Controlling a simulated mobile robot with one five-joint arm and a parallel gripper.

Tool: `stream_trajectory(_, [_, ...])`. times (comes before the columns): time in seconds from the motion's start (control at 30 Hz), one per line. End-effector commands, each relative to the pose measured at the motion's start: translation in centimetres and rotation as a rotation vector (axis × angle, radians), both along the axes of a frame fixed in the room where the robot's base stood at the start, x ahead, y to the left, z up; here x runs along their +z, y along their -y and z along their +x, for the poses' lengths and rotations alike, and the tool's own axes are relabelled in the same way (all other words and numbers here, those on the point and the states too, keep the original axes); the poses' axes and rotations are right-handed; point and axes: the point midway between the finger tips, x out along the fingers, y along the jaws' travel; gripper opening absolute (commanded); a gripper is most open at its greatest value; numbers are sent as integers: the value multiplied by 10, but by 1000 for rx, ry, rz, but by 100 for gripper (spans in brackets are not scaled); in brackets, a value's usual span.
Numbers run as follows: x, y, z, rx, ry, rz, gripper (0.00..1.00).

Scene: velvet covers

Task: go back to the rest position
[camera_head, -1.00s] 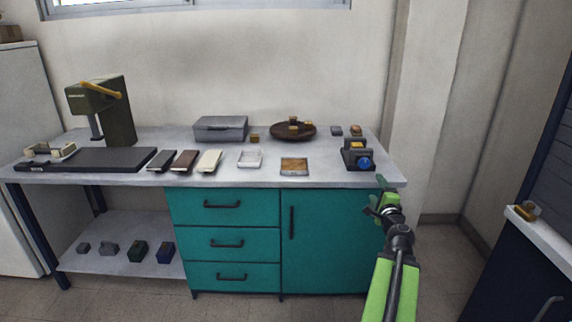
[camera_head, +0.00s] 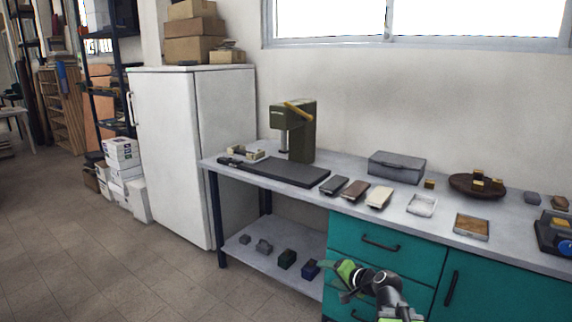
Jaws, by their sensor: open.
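My gripper (camera_head: 335,281) is green and black and sits low in the picture, in front of the teal drawers (camera_head: 384,250) of the workbench. It looks open and I see nothing in it. My arm runs from it down to the bottom edge. The gripper is below the bench top and apart from the things on it.
The bench top (camera_head: 300,196) carries a dark green press (camera_head: 301,135), a black mat (camera_head: 283,171), a grey box (camera_head: 396,167), a brown round dish (camera_head: 461,186) and small trays. A white fridge (camera_head: 175,150) and boxes stand left. The floor (camera_head: 120,255) at left is clear.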

Motion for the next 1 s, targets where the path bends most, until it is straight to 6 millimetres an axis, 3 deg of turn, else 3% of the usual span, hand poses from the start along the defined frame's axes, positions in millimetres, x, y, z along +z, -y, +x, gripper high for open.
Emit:
stream_trajectory(0.03, [-17,-31,-13,95,-50,-81,65])
stream_trajectory(0.1, [-44,-59,-36,220,-133,-213,65])
stream_trajectory(0.2, [-80,-70,-75,372,-276,-416,65])
stream_trajectory(0.3, [-105,-41,-110,453,-431,-592,65])
stream_trajectory(0.47, [-119,13,-163,527,-682,-787,65])
stream_trajectory(0.5, [-115,14,-176,564,-734,-794,65])
stream_trajectory(0.53, [-95,13,-174,560,-723,-793,65])
stream_trajectory(0.77, [-27,13,-173,556,-718,-790,65])
stream_trajectory(0.87, [10,12,-172,556,-718,-790,65])
stream_trajectory(1.0, [73,12,-172,555,-717,-789,65])
